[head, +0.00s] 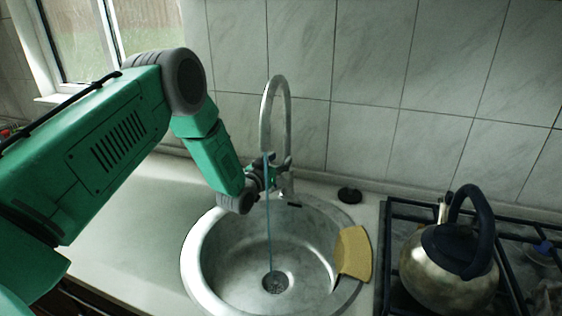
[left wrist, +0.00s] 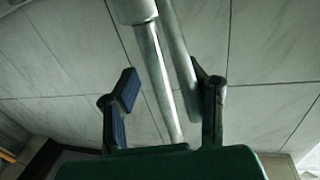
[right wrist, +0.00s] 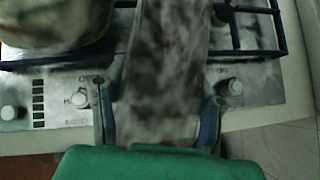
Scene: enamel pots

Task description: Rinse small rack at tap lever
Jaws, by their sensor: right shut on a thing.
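The curved metal tap (head: 275,110) stands behind the round steel sink (head: 212,262), with a thin bluish stream of water (head: 268,225) falling to the drain. My left gripper (head: 268,176) is at the tap's base, partly hiding it; I cannot make out the lever clearly. In the left wrist view my left gripper's fingers (left wrist: 168,100) are apart, with the metal tap (left wrist: 155,70) seen between them. In the right wrist view my right gripper (right wrist: 158,118) is shut on a grey, mottled, flat piece (right wrist: 165,60), perhaps the small rack. The right gripper is outside the head view.
A yellow cloth or sponge (head: 353,254) lies over the sink's right rim. A black plug (head: 349,195) sits on the counter behind. A metal kettle (head: 445,270) stands on the stove (head: 395,215) at right. The left counter is clear.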

